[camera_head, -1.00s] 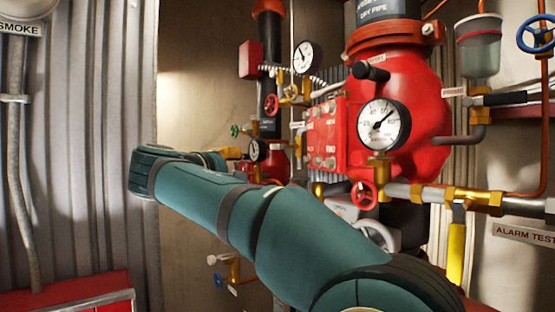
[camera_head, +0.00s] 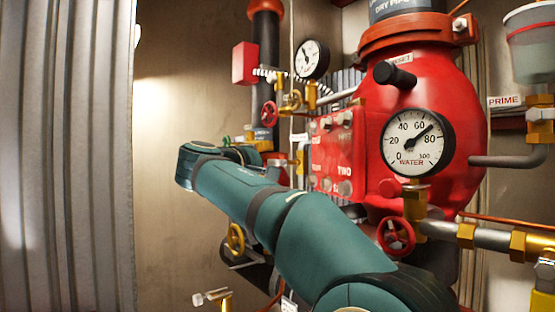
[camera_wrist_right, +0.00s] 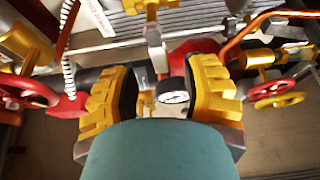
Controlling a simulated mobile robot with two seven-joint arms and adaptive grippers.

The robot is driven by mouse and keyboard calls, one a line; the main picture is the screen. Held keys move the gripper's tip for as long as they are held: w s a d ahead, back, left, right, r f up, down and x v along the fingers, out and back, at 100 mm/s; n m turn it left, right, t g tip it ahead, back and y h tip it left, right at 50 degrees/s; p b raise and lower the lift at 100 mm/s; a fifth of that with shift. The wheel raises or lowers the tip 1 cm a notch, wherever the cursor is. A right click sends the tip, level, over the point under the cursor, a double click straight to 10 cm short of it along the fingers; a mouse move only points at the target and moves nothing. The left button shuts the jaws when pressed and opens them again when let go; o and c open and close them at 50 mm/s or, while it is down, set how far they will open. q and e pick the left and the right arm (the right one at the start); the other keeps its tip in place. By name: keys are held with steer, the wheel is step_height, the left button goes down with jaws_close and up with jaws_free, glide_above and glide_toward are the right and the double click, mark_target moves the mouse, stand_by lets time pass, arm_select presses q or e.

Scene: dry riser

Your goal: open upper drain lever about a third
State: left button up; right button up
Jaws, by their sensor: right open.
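My right gripper (camera_wrist_right: 160,92) shows in the right wrist view with its two yellow ribbed fingers apart. Between and beyond the fingers are a small dial gauge (camera_wrist_right: 173,91) and brass and grey pipe fittings. Nothing is clearly held. In the head view my green right arm reaches leftward from the bottom right, and its wrist hides most of the gripper. I cannot tell for sure which fitting is the upper drain lever; it may be hidden behind my arm. My left gripper is in neither view.
A large red valve body (camera_head: 443,150) with a water gauge (camera_head: 418,143) stands right of my arm. A small upper gauge (camera_head: 311,60) sits behind. Bare wall (camera_head: 185,90) lies left.

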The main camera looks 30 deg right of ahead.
mark_target(272, 162)
steer(key=p+x, duration=0.1)
steer(key=x, duration=0.4)
steer(key=shift+w+d, duration=0.2)
steer(key=shift+d, duration=0.15)
steer(key=shift+o, duration=0.3)
jaws_close()
